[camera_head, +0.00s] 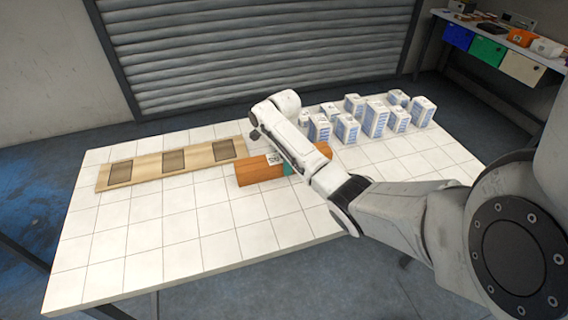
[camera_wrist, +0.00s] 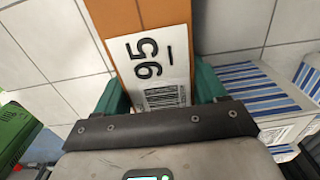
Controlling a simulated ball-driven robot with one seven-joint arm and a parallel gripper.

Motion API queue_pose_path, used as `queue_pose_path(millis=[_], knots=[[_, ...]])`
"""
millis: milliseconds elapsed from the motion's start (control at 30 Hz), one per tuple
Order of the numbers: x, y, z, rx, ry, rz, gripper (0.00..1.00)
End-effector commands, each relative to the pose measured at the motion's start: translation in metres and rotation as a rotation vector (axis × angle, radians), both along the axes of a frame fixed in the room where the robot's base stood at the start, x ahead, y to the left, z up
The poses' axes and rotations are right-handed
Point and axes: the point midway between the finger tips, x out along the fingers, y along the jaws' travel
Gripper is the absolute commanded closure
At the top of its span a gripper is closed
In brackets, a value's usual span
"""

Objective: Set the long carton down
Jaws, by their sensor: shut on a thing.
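The long carton (camera_head: 258,172) is orange and lies level, lengthwise across the right-middle of the white tiled table (camera_head: 190,225). In the wrist view the carton (camera_wrist: 121,22) runs away from me, with a white label (camera_wrist: 150,65) showing "95" and a barcode. My gripper (camera_head: 284,165) is shut on it around its middle, one green finger on each side; the fingers also show in the wrist view (camera_wrist: 160,88). My arm hides part of the carton in the head view. I cannot tell whether its underside touches the table.
A wooden board (camera_head: 128,171) with three dark recesses lies to the left. Several white-and-blue boxes (camera_head: 375,118) stand at the back right, and some show close on the right in the wrist view (camera_wrist: 250,88). The table's front and left are clear.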

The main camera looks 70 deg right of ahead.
Motion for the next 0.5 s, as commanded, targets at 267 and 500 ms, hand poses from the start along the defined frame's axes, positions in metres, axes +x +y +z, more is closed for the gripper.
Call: queue_pose_path(millis=[267, 500], knots=[[-0.0001, 0.0001, 0.0001, 0.001, 0.001, 0.000, 0.90], [0.0007, -0.0011, 0.0025, -0.004, -0.002, 0.000, 1.00]])
